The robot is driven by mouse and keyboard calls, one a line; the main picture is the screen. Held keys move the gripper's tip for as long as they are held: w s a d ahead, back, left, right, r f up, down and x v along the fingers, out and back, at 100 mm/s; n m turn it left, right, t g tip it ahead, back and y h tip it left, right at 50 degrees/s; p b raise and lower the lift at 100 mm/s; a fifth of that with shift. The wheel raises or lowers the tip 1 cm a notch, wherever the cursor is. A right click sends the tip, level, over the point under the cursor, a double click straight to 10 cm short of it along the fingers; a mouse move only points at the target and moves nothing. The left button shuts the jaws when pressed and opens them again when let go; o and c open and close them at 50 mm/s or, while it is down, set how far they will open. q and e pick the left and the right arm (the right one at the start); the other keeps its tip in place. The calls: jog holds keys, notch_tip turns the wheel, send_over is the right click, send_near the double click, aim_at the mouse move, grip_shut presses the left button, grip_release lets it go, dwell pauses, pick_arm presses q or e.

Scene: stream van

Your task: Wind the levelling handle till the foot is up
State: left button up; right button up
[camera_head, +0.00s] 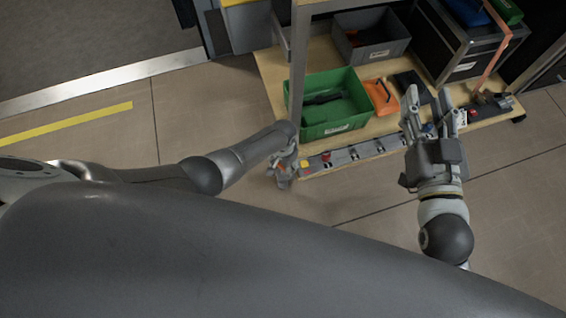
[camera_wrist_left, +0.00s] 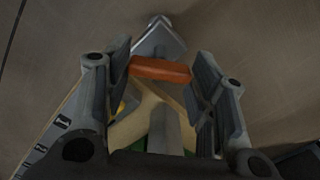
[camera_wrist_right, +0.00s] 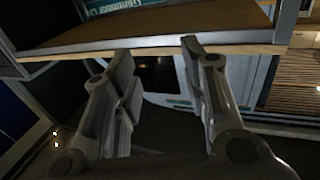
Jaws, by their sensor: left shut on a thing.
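The levelling handle shows as an orange grip (camera_wrist_left: 160,69) in the left wrist view, lying across between the fingers of my left gripper (camera_wrist_left: 163,58). My left gripper is shut on it. A grey metal foot (camera_wrist_left: 158,44) shows just beyond the handle, over the floor; I cannot tell whether it touches the floor. In the head view my left gripper (camera_head: 282,176) is low at the cart's near left corner, and it hides most of the handle. My right gripper (camera_head: 432,108) is open and empty above the cart's near edge; its spread fingers also show in the right wrist view (camera_wrist_right: 158,62).
The wooden cart deck (camera_head: 270,75) carries a green crate (camera_head: 325,125), a grey crate (camera_head: 372,50), an orange item (camera_head: 381,96) and a black case (camera_head: 462,55). An upright post (camera_head: 298,65) rises beside my left gripper. The tiled floor (camera_head: 210,120) left of the cart is clear.

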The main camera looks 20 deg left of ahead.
pick_arm(q)
jog(key=shift+s+d+n, duration=0.1)
jog(key=shift+n, duration=1.1)
jog(key=shift+n+p, duration=0.45)
jog(key=shift+n, duration=0.45)
pick_arm(e)
jog(key=shift+s+d+f+g+h, duration=0.15)
jog(key=shift+f+g, duration=0.3)
jog(key=shift+f, duration=0.35)
jog(key=shift+s+d+f+g+h, duration=0.2)
jog(key=shift+f+g, duration=0.3)
jog(key=shift+f, duration=0.3)
jog(key=shift+s+d+f+g+h, duration=0.15)
jog(key=shift+f+g, duration=0.3)
jog(key=shift+f, duration=0.35)
pick_arm(q)
jog(key=o, duration=1)
jog(key=shift+r, duration=0.2)
jog(key=shift+r, duration=5.8)
